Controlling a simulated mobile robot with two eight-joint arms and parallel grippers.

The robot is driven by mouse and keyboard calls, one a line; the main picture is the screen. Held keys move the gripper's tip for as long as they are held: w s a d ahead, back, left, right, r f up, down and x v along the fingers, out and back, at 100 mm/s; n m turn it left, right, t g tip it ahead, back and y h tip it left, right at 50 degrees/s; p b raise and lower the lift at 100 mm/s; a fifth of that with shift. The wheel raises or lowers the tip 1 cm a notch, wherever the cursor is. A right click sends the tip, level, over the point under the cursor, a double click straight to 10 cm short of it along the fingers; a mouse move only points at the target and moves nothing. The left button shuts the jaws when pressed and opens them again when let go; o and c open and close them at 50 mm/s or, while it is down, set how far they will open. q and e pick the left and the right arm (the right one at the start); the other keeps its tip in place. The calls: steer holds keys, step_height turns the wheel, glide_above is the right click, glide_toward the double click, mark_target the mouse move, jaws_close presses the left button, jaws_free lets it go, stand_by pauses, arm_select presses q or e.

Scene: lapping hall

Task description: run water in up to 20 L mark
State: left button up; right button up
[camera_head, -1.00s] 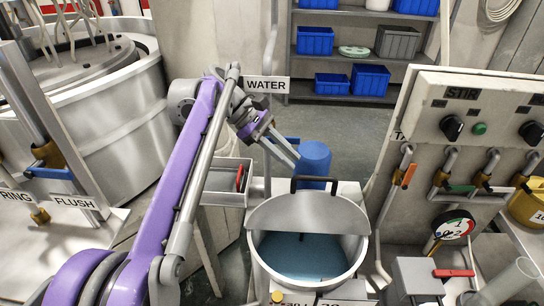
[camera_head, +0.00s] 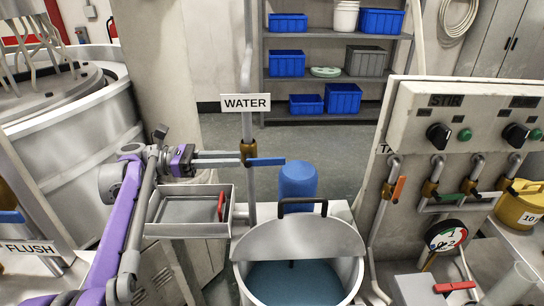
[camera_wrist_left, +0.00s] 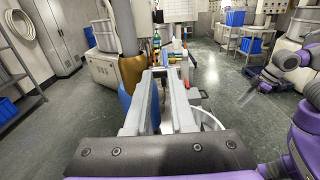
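The steel tank (camera_head: 350,272) holds bluish liquid (camera_head: 290,280) under a half lid with a black handle; its volume marks are out of view. The water valve has a brass body (camera_head: 248,148) on the pipe under the WATER sign (camera_head: 246,103). Its blue lever (camera_head: 268,162) points right. My left gripper (camera_head: 232,158) is level, with its tips at the valve body. In the left wrist view its fingers (camera_wrist_left: 167,82) are parallel with an empty gap. The lever (camera_wrist_left: 124,100) is left of them.
A blue container (camera_head: 297,181) stands behind the tank. A shallow tray (camera_head: 190,231) with a red handle sits left, under my left gripper. A control panel (camera_head: 480,110) with valves stands right. A shelf (camera_head: 330,80) with blue bins is at the back.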

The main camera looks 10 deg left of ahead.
mark_target(271, 158)
arm_select(q)
steer(key=x, duration=0.6)
steer(key=s+x, duration=0.1)
steer(key=x, duration=0.3)
steer(key=shift+d+r, duration=0.1)
jaws_close()
stand_by(1.1)
